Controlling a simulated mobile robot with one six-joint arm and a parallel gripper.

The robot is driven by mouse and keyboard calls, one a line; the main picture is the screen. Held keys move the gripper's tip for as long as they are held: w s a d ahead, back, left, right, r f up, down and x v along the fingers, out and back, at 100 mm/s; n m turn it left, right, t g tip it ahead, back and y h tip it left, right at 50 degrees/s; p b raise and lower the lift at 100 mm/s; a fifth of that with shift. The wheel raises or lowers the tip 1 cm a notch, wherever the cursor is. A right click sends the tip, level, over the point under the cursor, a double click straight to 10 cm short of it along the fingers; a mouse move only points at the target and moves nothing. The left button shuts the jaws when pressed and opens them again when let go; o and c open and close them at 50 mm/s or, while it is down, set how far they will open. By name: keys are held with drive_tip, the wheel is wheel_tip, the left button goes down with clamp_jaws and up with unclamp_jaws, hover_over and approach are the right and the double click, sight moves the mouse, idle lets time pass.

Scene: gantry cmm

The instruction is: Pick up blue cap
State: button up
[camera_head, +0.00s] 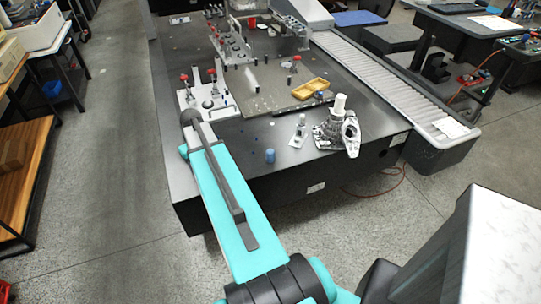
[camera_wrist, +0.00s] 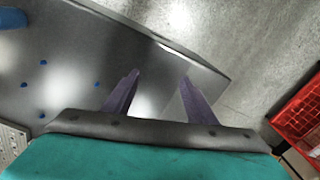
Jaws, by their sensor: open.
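A small blue cylinder (camera_head: 270,156), which looks like the blue cap, stands near the front edge of the dark machine table in the head view. In the wrist view a blue piece (camera_wrist: 12,18) shows at the top left corner, cut off by the frame; it may be the same cap. My gripper (camera_wrist: 158,76) is open with nothing between its two fingers. The fingers are over the table near its edge, apart from the blue piece. In the head view the fingers cannot be made out.
A yellow tray (camera_head: 308,90) lies behind. A red crate (camera_wrist: 300,112) is at the right of the wrist view.

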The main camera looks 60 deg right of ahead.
drive_tip(key=s+d+r+m, duration=0.1)
drive_tip(key=s+d+r, duration=0.15)
drive_tip(key=d, duration=0.35)
drive_tip(key=s+d+r, duration=0.2)
drive_tip(key=s+d, duration=0.1)
drive_tip(key=d, duration=0.4)
wheel_tip(320, 180, up, 4)
drive_tip(key=r+m, duration=0.1)
drive_tip(key=m, duration=0.1)
hover_over(270, 151)
drive_tip(key=shift+f, duration=0.25)
drive_tip(key=shift+f, duration=0.1)
drive_tip(key=shift+f+p, duration=1.15)
drive_tip(key=shift+f, duration=3.1)
drive_tip(key=shift+f, duration=0.1)
drive_tip(key=shift+f+p, duration=1)
drive_tip(key=shift+f, duration=0.2)
drive_tip(key=shift+f+p, duration=0.4)
drive_tip(key=shift+f, duration=0.85)
